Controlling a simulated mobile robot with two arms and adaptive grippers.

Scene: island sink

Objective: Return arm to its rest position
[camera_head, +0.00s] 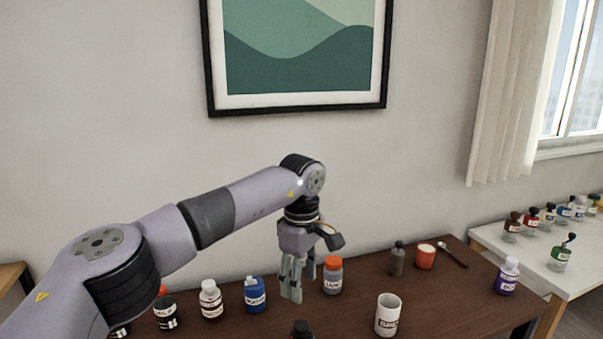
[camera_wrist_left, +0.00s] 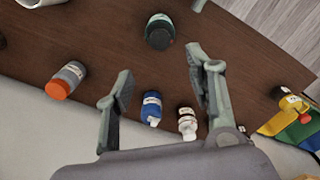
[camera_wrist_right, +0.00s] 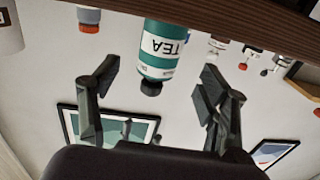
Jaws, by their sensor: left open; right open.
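My left gripper (camera_head: 292,290) hangs fingers down over the dark brown table at the end of my left arm. Its two fingers stand apart and empty in the left wrist view (camera_wrist_left: 160,75). My right gripper (camera_wrist_right: 160,78) shows only in the right wrist view, with its fingers apart. A dark cap (camera_head: 301,328) shows at the head view's bottom edge.
An orange-capped grey bottle (camera_head: 332,276) stands beside my left gripper. A blue bottle (camera_head: 255,295), a white bottle (camera_head: 211,300) and a white mug (camera_head: 388,315) stand nearby. An orange cup (camera_head: 425,257) is farther right.

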